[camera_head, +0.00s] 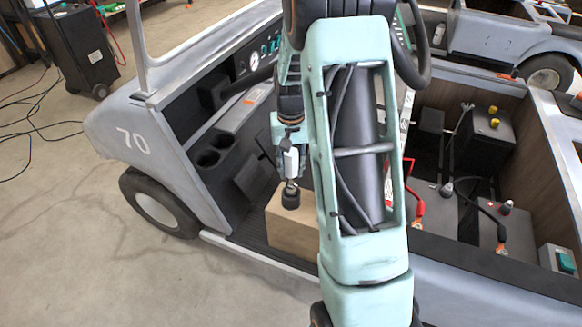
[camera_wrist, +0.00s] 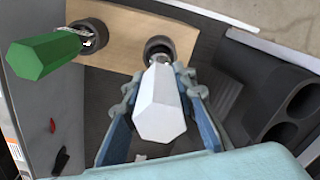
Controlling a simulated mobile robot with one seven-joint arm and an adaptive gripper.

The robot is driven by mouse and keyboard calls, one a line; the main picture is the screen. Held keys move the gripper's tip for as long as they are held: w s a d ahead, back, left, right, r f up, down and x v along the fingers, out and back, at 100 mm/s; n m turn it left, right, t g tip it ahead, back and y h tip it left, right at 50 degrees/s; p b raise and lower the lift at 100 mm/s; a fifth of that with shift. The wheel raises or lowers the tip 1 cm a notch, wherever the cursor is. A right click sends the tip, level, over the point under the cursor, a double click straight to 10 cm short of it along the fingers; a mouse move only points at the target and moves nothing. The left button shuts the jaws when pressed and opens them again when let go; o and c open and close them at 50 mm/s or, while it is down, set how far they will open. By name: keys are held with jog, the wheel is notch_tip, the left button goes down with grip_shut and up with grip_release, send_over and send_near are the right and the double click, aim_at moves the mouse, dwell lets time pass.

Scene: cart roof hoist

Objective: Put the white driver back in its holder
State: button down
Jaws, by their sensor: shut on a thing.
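The white driver (camera_wrist: 160,105) has a six-sided handle, which stands between the fingers of my gripper (camera_wrist: 158,82) in the wrist view. My gripper is shut on this handle. In the head view the white driver (camera_head: 291,161) hangs upright below my gripper (camera_head: 290,150), shaft down. Its metal shaft meets a round black holder (camera_wrist: 160,47) on the wooden block (camera_wrist: 125,28). The black holder also shows in the head view (camera_head: 290,199). The tip is hidden, so I cannot tell how deep it sits. A green driver (camera_wrist: 44,54) stands in another black holder (camera_wrist: 92,34) to the left.
The block (camera_head: 292,236) stands on the cart floor. Cup recesses (camera_head: 214,150) and the dashboard (camera_head: 250,65) lie to its left and behind. Batteries, red cables (camera_head: 415,200) and a wooden panel fill the bay at right. My arm hides the middle.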

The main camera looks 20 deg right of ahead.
aim_at(291, 152)
jog(key=shift+f+b, duration=1.3)
jog(key=shift+f, duration=0.85)
jog(key=c, duration=1.5)
grip_release()
notch_tip(291, 152, up, 12)
jog(key=shift+f, duration=0.2)
jog(key=shift+r, duration=0.25)
